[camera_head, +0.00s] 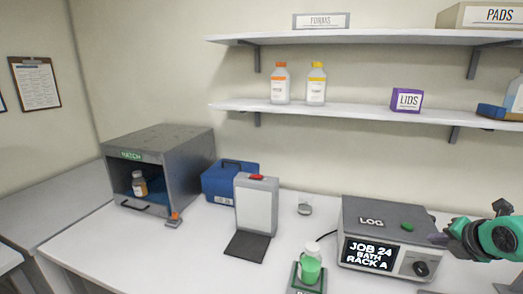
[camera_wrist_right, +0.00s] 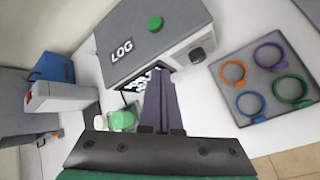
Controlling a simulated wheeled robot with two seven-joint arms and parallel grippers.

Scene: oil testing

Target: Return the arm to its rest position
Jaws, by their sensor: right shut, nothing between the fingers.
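My right gripper (camera_head: 438,239) reaches in from the right edge of the head view, with its arm in green and grey. Its tip is just right of the grey LOG box (camera_head: 372,214), above the table. In the right wrist view the two dark fingers (camera_wrist_right: 161,103) lie together, shut and empty. Beyond them are the LOG box (camera_wrist_right: 130,45) and a bottle of green liquid (camera_wrist_right: 122,119). In the head view this bottle (camera_head: 310,268) stands on a small dark green base. My left gripper is in neither view.
A grey board with coloured rings (camera_wrist_right: 268,82) lies to the right in the wrist view. A HATCH box (camera_head: 160,145) holding a bottle, a blue case (camera_head: 225,181) and an upright panel (camera_head: 257,205) stand left. Shelves (camera_head: 360,108) hang above.

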